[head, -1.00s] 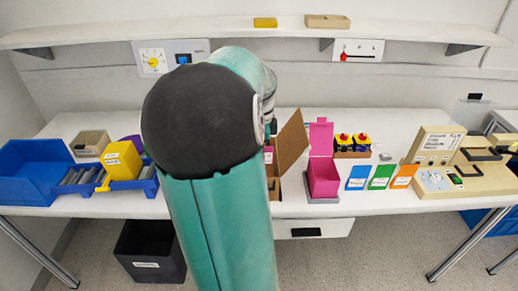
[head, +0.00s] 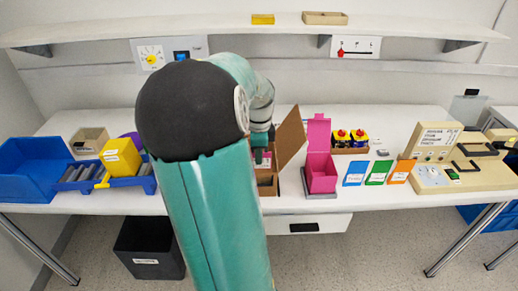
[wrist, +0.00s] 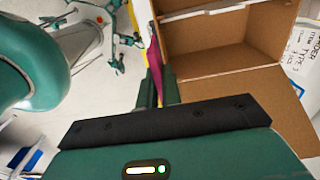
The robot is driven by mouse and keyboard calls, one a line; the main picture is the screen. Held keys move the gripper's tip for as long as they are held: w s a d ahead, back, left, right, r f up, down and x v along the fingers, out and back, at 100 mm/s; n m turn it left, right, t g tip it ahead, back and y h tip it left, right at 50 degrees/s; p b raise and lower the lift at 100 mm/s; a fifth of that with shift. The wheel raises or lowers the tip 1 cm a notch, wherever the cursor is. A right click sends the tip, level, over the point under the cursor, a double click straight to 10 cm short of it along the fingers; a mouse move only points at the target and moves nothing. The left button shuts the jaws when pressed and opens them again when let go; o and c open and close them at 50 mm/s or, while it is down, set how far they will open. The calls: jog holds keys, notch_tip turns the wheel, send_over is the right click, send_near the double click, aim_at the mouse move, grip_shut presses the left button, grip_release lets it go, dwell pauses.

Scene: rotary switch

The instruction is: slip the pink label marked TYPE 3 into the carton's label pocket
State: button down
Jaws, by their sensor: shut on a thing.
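The pink label (wrist: 154,58) is seen nearly edge-on in the wrist view, gripped between the two fingers of my gripper (wrist: 158,95). Its TYPE 3 marking cannot be read from here. The open brown carton (wrist: 222,45) lies just right of the label, with its empty inside showing. A white strip (wrist: 205,12) runs along the carton's top edge in that view; I cannot tell whether it is the label pocket. In the head view the carton (head: 267,185) stands left of its raised flap, partly hidden by my arm, and my gripper (head: 261,150) is at it.
A magenta box (head: 321,178) with a raised lid stands right of the carton. Blue, green and orange cards (head: 377,173) stand farther right. A yellow box (head: 121,157) sits on a blue conveyor at left. A printed sheet (wrist: 306,50) lies beside the carton.

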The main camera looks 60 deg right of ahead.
aim_at(259, 168)
jog(key=shift+f, duration=1.05)
jog(key=shift+f, duration=1.7)
dwell(0.6)
jog(key=c, duration=1.5)
grip_release()
jog(key=shift+r, duration=0.1)
notch_tip(259, 168, up, 14)
jog(key=shift+f, duration=0.1)
